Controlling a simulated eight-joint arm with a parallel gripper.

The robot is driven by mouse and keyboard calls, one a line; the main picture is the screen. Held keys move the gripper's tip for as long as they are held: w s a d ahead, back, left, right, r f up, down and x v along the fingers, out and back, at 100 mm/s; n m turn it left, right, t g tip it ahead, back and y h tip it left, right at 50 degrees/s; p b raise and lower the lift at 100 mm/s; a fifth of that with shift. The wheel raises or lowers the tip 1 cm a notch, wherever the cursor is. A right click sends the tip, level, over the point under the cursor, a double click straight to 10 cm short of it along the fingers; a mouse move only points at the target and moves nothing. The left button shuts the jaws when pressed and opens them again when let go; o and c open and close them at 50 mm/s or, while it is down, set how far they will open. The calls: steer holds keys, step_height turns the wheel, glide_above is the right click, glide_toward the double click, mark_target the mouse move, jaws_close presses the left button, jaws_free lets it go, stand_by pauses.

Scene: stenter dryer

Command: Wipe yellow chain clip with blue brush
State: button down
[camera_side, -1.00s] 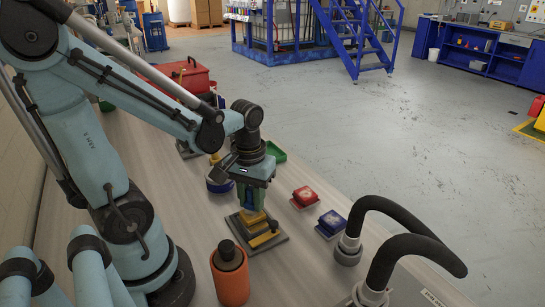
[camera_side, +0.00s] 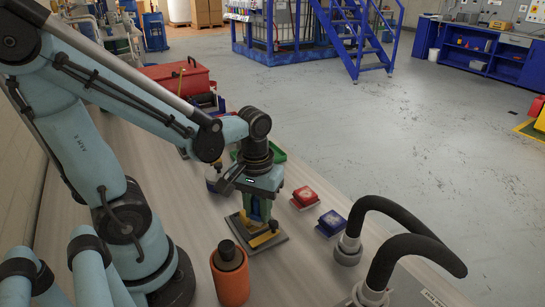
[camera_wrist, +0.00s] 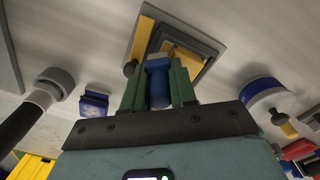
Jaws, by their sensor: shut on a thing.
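My gripper (camera_side: 259,208) points down over a grey plate (camera_side: 282,237) with yellow parts on it. Its green fingers are shut on the blue brush (camera_wrist: 158,84), seen between them in the wrist view. The yellow chain clip (camera_side: 264,239) lies on the plate, below and just in front of the fingers in the side view. In the wrist view, yellow parts (camera_wrist: 143,42) show beside and behind the brush. The fingers partly hide the plate. I cannot tell whether the brush touches the clip.
An orange bottle with a dark cap (camera_side: 231,275) stands near the plate. A blue round container (camera_wrist: 263,92) and a green tray (camera_side: 278,155) are nearby.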

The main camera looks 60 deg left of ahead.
steer(key=shift+a, duration=3)
steer(key=shift+d, duration=3.05)
steer(key=shift+r, duration=4)
steer(key=shift+a, duration=0.15)
